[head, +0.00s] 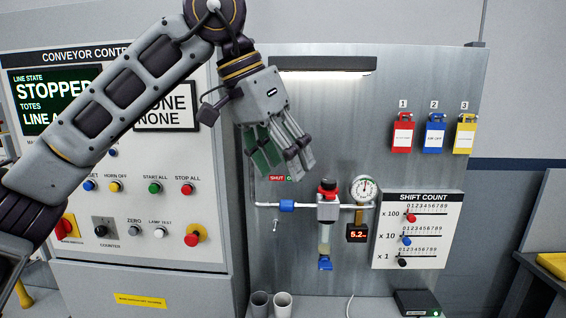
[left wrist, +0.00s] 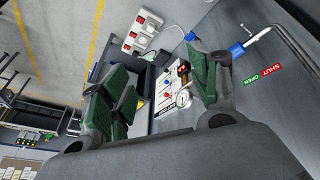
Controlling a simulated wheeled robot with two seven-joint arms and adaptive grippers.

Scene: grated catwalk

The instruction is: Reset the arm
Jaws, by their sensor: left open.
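My left arm (head: 120,100) comes in from the left, raised across the conveyor control panel, with its elbow high at the top of the head view. My left gripper (head: 281,166) hangs down from it, fingers spread and empty, in front of the steel board. It is above and left of the air regulator (head: 327,210) and close in the picture to the red SHUT label. In the left wrist view the green-padded fingers of the gripper (left wrist: 160,88) stand apart with nothing between them. My right arm and gripper do not show.
The conveyor panel (head: 130,268) with its buttons stands at left. The board carries a blue valve (head: 287,206), gauge (head: 364,189), shift count panel (head: 419,229) and hanging padlocks, including a blue one (head: 434,135). Two grey cups (head: 282,305) stand below.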

